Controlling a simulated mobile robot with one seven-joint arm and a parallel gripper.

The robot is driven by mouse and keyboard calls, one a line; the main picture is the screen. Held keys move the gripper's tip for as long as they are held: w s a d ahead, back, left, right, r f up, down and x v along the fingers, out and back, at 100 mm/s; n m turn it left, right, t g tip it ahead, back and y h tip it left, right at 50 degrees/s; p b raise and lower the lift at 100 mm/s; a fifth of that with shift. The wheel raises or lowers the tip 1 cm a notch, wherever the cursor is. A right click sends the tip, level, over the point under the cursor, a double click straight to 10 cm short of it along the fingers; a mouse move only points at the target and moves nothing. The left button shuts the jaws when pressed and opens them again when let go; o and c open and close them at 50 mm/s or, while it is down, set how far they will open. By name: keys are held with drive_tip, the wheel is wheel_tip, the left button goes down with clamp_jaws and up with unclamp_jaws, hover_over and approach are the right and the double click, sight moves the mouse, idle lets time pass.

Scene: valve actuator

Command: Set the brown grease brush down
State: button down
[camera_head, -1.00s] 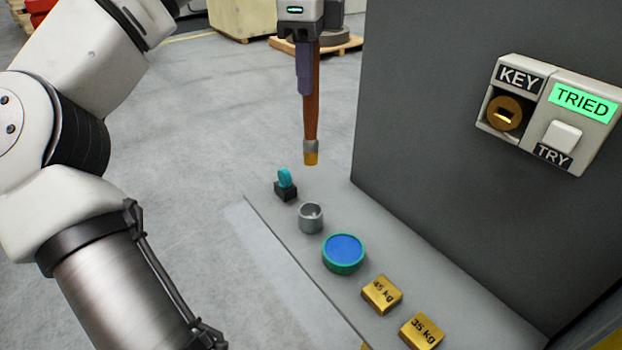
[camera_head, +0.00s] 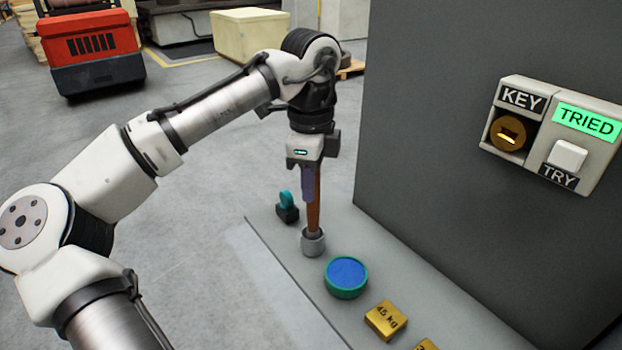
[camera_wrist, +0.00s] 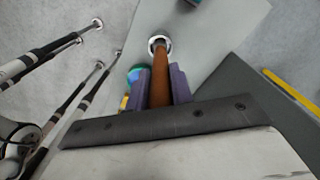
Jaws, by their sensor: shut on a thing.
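The brown grease brush (camera_head: 314,212) is upright, its handle between the purple fingers of my gripper (camera_head: 311,188). My gripper is shut on it from above. The brush's lower end is at the mouth of the grey metal cup (camera_head: 313,245) on the grey shelf, and its tip is hidden inside the cup. In the wrist view the brown handle (camera_wrist: 161,85) runs between my two purple fingers toward the cup's round rim (camera_wrist: 159,41).
On the shelf (camera_head: 275,245), a teal key-like piece in a black block (camera_head: 287,208) stands behind the cup. A green tin with a blue top (camera_head: 346,277) and brass weights (camera_head: 386,320) stand in front. A grey cabinet wall with a KEY/TRY box (camera_head: 553,130) rises at the right.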

drive_tip(key=c, duration=1.2)
unclamp_jaws()
drive_tip(key=shift+c, duration=0.2)
wheel_tip(320, 180, up, 12)
drive_tip(key=shift+r, duration=0.1)
